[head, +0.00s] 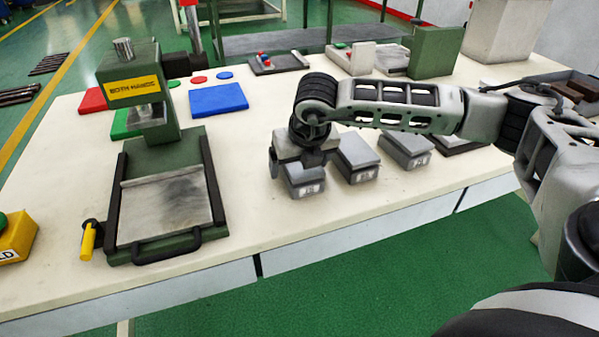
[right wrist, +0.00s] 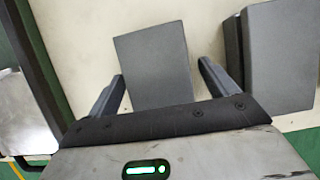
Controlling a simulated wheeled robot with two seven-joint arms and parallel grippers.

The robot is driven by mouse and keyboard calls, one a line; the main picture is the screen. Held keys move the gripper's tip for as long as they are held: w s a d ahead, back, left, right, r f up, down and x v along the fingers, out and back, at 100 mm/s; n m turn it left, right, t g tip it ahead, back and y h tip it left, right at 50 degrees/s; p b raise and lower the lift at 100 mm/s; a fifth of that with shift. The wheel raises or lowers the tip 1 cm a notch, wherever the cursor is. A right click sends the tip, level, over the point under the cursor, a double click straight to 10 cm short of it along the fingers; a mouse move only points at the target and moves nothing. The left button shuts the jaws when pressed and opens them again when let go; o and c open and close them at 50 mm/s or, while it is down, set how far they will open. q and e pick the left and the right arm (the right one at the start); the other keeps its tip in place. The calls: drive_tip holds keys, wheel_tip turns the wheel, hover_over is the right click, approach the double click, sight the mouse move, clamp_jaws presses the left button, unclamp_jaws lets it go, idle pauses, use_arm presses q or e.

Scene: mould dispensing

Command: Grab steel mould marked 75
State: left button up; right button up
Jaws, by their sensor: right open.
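Three grey steel moulds stand in a row near the table's front edge: a left one (head: 306,184), a middle one (head: 357,160) and a right one (head: 406,152). Each has a small pale label on its front, too small to read for certain. My right gripper (head: 298,164) points down over the left mould, open, and hides part of its top. In the right wrist view the open fingers (right wrist: 160,76) stand on either side of this mould's plain grey top (right wrist: 155,62). The neighbouring mould (right wrist: 280,55) shows at the right. My left gripper is not in view.
A green press (head: 145,95) with a flat metal bed (head: 165,206) stands left of the moulds. A blue plate (head: 217,98) lies behind. A tray (head: 278,64), a green block (head: 435,52) and a large beige box stand at the back. Table before the moulds is clear.

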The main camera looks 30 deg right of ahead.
drive_tip(key=c, duration=1.5)
